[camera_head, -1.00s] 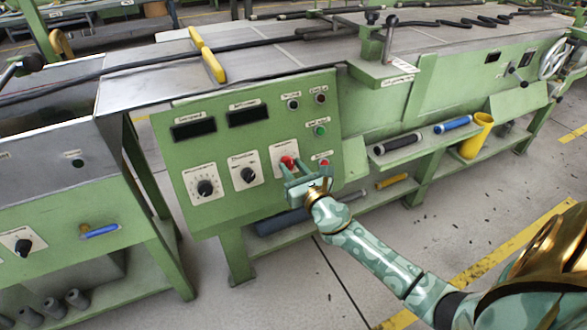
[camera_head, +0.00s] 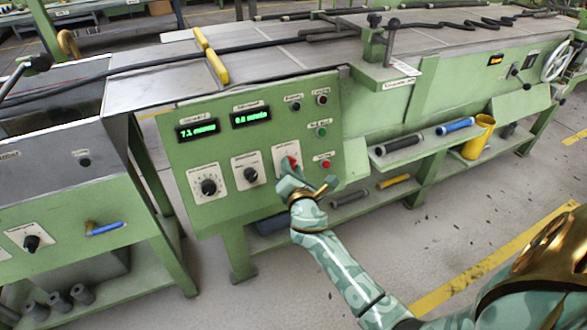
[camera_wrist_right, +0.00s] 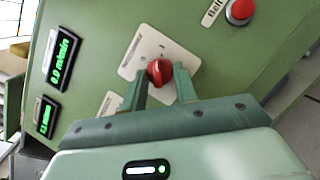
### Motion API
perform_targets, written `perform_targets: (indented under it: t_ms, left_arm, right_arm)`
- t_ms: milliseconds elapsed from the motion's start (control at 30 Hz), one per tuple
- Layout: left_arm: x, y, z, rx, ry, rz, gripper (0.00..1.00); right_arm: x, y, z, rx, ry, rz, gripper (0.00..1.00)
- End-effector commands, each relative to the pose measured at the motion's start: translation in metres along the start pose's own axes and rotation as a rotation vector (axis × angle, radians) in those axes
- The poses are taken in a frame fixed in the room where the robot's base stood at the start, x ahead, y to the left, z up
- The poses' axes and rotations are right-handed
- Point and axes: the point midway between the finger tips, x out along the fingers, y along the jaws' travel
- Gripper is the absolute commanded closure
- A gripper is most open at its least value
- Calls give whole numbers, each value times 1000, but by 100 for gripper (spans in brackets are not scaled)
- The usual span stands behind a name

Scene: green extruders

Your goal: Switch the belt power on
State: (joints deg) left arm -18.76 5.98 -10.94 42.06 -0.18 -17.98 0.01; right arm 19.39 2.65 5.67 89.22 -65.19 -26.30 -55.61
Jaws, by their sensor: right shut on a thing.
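The red rotary knob (camera_head: 291,162) sits on a white plate on the green control panel (camera_head: 262,212). It also shows in the wrist view (camera_wrist_right: 160,72). My right gripper (camera_head: 287,178) is at the panel with its fingers on either side of the knob, shut on it; its fingers also show in the wrist view (camera_wrist_right: 159,82). The gripper partly hides the knob in the head view. The left display (camera_head: 198,130) and right display (camera_head: 251,117) glow with green digits. My left gripper is not in view.
A red button (camera_head: 327,165) and a green button (camera_head: 321,132) are right of the knob. Two black dials, the left dial (camera_head: 208,187) and right dial (camera_head: 250,175), are left of it. A shelf (camera_head: 400,152) juts out farther right. The floor in front is open.

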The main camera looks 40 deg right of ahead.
Motion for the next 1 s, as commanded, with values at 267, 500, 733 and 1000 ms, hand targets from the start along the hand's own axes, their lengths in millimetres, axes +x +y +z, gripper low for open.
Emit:
perform_targets:
  t_ms: [267,500,733,1000]
  left_arm:
    - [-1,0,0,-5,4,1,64]
    - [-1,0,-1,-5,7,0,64]
    - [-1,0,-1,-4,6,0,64]
    - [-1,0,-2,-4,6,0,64]
  right_arm:
    - [0,0,0,56,-2,-24,93]
    - [0,0,-1,63,-3,-27,93]
    - [0,0,0,62,-3,-26,57]
    - [0,0,0,60,-3,-26,49]
